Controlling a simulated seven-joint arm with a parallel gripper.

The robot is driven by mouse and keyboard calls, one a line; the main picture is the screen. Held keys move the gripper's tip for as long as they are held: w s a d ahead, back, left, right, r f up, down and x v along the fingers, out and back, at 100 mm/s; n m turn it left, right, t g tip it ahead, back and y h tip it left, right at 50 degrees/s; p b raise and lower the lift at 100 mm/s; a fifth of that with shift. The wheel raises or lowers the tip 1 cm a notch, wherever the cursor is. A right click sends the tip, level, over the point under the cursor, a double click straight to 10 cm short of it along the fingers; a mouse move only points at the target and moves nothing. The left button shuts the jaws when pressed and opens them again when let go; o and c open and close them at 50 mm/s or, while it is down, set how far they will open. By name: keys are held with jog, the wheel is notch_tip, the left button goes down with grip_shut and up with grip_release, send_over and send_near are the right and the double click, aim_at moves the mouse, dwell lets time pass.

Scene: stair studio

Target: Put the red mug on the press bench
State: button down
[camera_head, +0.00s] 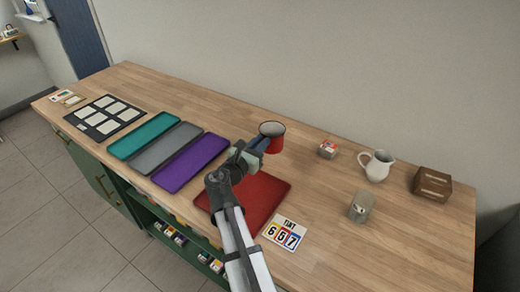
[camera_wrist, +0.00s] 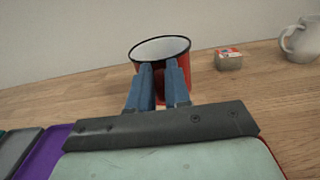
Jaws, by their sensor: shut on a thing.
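The red mug (camera_head: 272,129) has a black rim and a pale inside. It is upright at the end of my arm, above the far edge of the red mat. In the wrist view the mug (camera_wrist: 160,48) stands straight ahead, between and beyond the blue fingers. My gripper (camera_head: 262,145) is shut on the mug's near side; it also shows in the wrist view (camera_wrist: 158,78). Whether the mug touches the wood is hard to tell. No surface in view is clearly marked as the press bench; the wooden-topped counter (camera_head: 330,200) is the main one.
Teal (camera_head: 143,135), grey (camera_head: 163,147) and purple (camera_head: 190,162) trays lie left of the red mat (camera_head: 265,195). The wood behind the trays is clear.

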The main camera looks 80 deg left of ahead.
jog(key=shift+r, duration=2.15)
